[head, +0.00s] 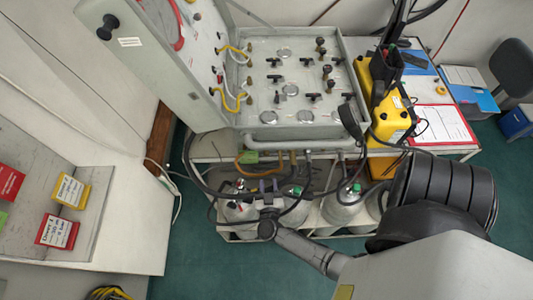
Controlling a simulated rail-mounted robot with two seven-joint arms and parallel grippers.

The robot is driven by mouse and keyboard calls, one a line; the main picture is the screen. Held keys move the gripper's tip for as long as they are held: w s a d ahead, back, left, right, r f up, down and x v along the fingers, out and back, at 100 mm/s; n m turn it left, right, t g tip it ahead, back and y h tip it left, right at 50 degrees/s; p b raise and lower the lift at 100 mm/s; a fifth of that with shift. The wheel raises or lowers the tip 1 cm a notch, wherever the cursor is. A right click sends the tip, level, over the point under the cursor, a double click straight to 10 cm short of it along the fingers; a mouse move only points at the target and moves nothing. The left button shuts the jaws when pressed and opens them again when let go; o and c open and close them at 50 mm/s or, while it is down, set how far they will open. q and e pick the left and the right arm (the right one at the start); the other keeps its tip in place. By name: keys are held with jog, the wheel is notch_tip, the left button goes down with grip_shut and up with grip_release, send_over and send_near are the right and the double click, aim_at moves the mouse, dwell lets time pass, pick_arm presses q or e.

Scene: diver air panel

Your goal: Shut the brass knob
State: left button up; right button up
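The grey air panel (300,132) lies open in its case at the top middle of the head view. I cannot tell which is the task's brass knob, or how far any is turned. My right gripper (267,200) is low in front of the panel, above the gas cylinders and apart from the knobs. Its fingers blend into dark hoses, so their opening is unclear. My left gripper is not in view.
Gas cylinders (341,210) with dark hoses stand on the rack below the panel. The raised lid (165,50) borders the panel at the left, with yellow hoses (235,102) beside its hinge. A yellow case (391,118) stands close at the right, near a red-edged clipboard (441,125).

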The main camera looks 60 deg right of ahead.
aim_at(267, 155)
jog(key=b+x, duration=0.3)
jog(key=x, duration=0.8)
jog(key=shift+w+d+b, duration=0.1)
jog(key=shift+b, duration=0.2)
jog(key=shift+x, duration=0.95)
jog(key=c, duration=0.6)
jog(key=shift+c, duration=0.2)
